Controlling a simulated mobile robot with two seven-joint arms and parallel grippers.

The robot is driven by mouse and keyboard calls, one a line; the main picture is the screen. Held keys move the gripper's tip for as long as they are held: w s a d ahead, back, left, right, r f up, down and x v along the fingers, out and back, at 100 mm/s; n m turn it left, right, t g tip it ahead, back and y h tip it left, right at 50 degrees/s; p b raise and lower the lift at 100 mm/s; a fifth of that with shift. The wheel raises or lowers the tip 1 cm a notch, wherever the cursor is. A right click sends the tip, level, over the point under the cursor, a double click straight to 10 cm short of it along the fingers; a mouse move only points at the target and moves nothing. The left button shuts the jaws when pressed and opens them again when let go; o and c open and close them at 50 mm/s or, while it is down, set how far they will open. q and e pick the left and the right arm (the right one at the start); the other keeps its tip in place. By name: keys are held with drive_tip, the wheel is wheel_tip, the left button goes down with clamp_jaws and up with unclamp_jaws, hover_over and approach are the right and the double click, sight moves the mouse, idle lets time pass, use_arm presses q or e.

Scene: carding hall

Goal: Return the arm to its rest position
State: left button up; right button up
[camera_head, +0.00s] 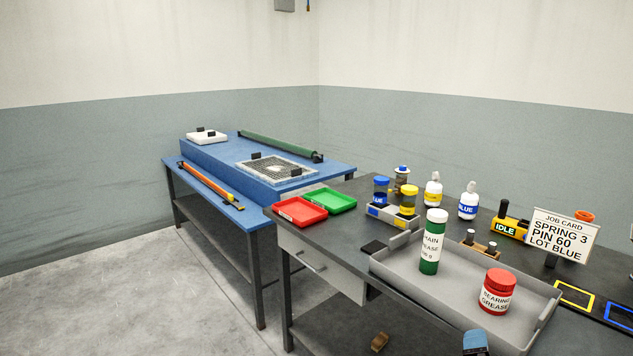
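On the dark bench (350,215), the grey tray (393,267) holds an upright green and white chain grease tube (432,242) and a red-lidded bearing grease jar (496,291).
A red tray (300,211) and green tray (330,200) sit at the bench's left end. Blue and yellow bottles and a job card (563,237) stand behind the grey tray. A blue table (224,162) stands farther left. Open floor (130,290) lies left.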

drive_tip(key=s+a+f+m+g+y, duration=0.2)
drive_tip(key=s+f+m+g+y, duration=0.2)
drive_tip(key=s+f+m, duration=1.4)
wheel_tip(320, 180, down, 2)
drive_tip(key=s+y, duration=0.2)
drive_tip(key=s, duration=0.1)
drive_tip(key=shift+a+f+m+g+y, duration=0.2)
drive_tip(key=shift+m+g+y, duration=0.1)
drive_tip(key=shift+g, duration=0.1)
drive_tip(key=shift+w+r, duration=0.1)
